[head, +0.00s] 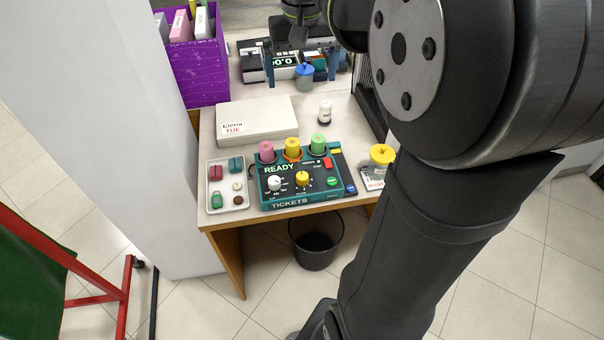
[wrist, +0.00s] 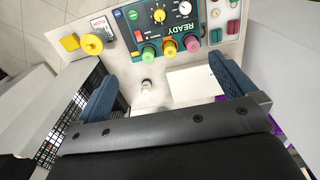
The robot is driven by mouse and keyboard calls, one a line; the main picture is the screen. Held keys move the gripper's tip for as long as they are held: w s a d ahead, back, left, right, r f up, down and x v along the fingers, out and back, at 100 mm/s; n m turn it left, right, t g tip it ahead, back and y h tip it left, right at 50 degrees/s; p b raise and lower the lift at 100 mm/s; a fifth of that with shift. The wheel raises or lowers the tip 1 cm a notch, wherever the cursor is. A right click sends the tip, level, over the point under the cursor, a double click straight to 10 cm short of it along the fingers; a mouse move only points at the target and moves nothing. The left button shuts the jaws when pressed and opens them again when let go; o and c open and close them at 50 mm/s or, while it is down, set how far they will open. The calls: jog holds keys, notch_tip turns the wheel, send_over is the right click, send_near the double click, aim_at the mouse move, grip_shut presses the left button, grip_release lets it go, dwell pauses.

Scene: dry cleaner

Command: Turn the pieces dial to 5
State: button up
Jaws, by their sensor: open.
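The teal ticket machine (head: 325,196) stands at the front of the counter, with READY on its display and TICKETS on its front edge. It has a white dial (head: 274,183) and a yellow dial (head: 302,178), side by side. Their labels and exact settings are too small to read. In the wrist view the machine (wrist: 150,37) is upside down, with the yellow dial (wrist: 159,15) and the white dial (wrist: 185,8) near the top edge. My gripper (wrist: 165,88) is open and empty, its blue fingers wide apart. It hangs at the back of the counter, behind the machine and not touching it.
Pink, yellow and green cylinders stand along the machine's back. A white box (head: 250,137) and small bottle (head: 325,112) stand behind. A purple bin (head: 201,86) is back left.

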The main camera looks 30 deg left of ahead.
jog(key=shift+r, duration=0.9)
